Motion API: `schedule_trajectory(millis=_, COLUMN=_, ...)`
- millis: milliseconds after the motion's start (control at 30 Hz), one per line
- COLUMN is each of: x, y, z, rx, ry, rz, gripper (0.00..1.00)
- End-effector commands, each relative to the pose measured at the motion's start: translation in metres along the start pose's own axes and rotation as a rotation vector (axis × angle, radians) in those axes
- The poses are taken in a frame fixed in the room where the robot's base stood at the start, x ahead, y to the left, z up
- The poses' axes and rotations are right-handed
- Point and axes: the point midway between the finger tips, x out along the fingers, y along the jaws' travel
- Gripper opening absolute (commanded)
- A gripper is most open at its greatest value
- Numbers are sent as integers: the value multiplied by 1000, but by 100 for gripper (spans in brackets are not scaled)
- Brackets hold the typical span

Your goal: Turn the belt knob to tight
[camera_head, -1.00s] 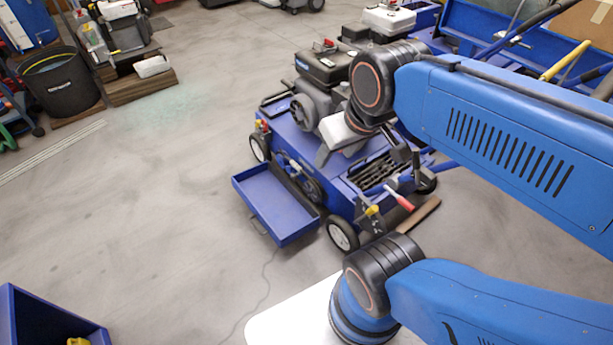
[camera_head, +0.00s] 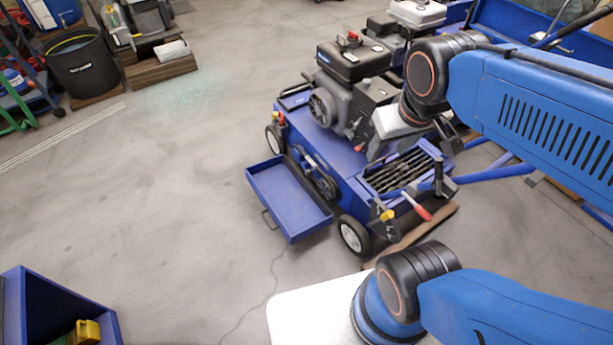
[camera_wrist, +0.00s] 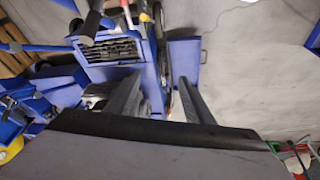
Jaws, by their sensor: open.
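The blue aerator (camera_head: 345,160) stands on the floor right of centre in the head view, with a black engine (camera_head: 350,62) on top. Its side has a pulley (camera_head: 325,186) and an open blue tray (camera_head: 290,200). A yellow knob (camera_head: 387,214) and a red-handled lever (camera_head: 416,207) are at its near right end; a small orange-yellow part (camera_head: 280,108) is at its left end. I cannot tell which is the belt knob. My gripper (camera_wrist: 158,90) is open and empty in the wrist view, above the machine; my arm partly hides its right side. The slotted grille (camera_wrist: 110,50) shows beyond the fingers.
A blue bin (camera_head: 60,305) with a yellow item stands at lower left. A black bucket (camera_head: 82,70) and wooden pallets (camera_head: 160,68) are at upper left. More machines and blue frames crowd the upper right. The grey floor left of the aerator is clear.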

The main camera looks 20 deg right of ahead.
Motion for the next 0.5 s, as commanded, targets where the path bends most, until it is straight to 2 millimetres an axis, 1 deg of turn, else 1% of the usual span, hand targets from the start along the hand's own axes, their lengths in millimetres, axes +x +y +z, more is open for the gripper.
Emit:
schedule_trajectory(millis=267, x=21, y=5, z=-16, rx=-50, ry=-96, rz=60, gripper=48)
schedule_trajectory(millis=500, x=51, y=9, z=-39, rx=-125, ry=-213, rz=155, gripper=48)
